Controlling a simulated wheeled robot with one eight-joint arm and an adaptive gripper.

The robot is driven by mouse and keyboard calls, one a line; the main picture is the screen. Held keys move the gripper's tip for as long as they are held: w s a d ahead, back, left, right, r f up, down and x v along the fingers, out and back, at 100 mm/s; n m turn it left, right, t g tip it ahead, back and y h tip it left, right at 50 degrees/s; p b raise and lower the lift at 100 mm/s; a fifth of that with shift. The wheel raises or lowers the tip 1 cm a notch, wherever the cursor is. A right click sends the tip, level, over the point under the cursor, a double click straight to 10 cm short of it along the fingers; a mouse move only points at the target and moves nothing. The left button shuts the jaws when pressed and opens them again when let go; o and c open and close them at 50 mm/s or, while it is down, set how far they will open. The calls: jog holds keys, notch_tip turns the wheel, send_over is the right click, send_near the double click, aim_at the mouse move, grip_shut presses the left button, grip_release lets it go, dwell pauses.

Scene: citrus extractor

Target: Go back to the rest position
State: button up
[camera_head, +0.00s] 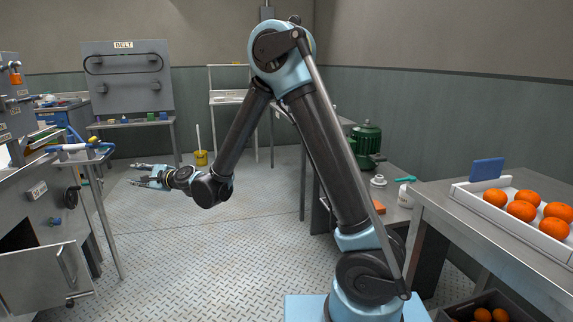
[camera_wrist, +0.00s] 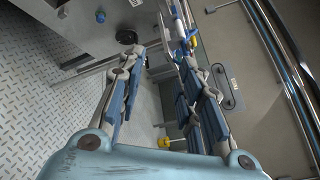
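My gripper (camera_head: 142,174) is at the end of my arm, left of the middle in the head view, held out over the open floor. It points left, toward the machine (camera_head: 38,215). In the wrist view my gripper (camera_wrist: 158,58) shows its two fingers spread apart with nothing between them. It touches nothing that I can see. My arm is bent, with its elbow high in the middle of the head view.
At the left, the machine's lower door (camera_head: 45,277) stands open beside a small stand (camera_head: 85,160). A belt board (camera_head: 127,80) and a yellow bucket (camera_head: 201,158) are at the back. At the right, a table (camera_head: 450,215) bears a white tray (camera_head: 520,235) of oranges. The middle floor is clear.

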jog(key=w+d+r+n+h, duration=0.1)
jog(key=w+d+r+n, duration=0.1)
jog(key=d, duration=0.7)
jog(key=w+d+r+n+h, duration=0.1)
jog(key=w+d+n+h, duration=0.1)
jog(key=d, duration=0.6)
jog(key=w+d+r+n+h, duration=0.1)
jog(key=d+r+n, duration=0.1)
jog(key=d, duration=0.7)
jog(key=s+d+f+n+h, duration=0.2)
jog(key=d+h, duration=0.1)
jog(key=d, duration=0.9)
jog(key=s+d+f+n+g+h, duration=0.1)
jog(key=s+d+f+h, duration=0.2)
jog(key=s+d, duration=0.4)
jog(key=s+d+f+n+g+h, duration=0.1)
jog(key=s+d+f+h, duration=0.2)
jog(key=d, duration=1.3)
jog(key=s+d+f+n+g+h, duration=0.1)
jog(key=s+d+f+g+h, duration=0.1)
jog(key=s+d+f, duration=0.5)
jog(key=s+d, duration=0.4)
jog(key=s, duration=0.2)
jog(key=shift+d+h, duration=0.2)
jog(key=shift+h, duration=0.2)
jog(key=shift+f, duration=0.15)
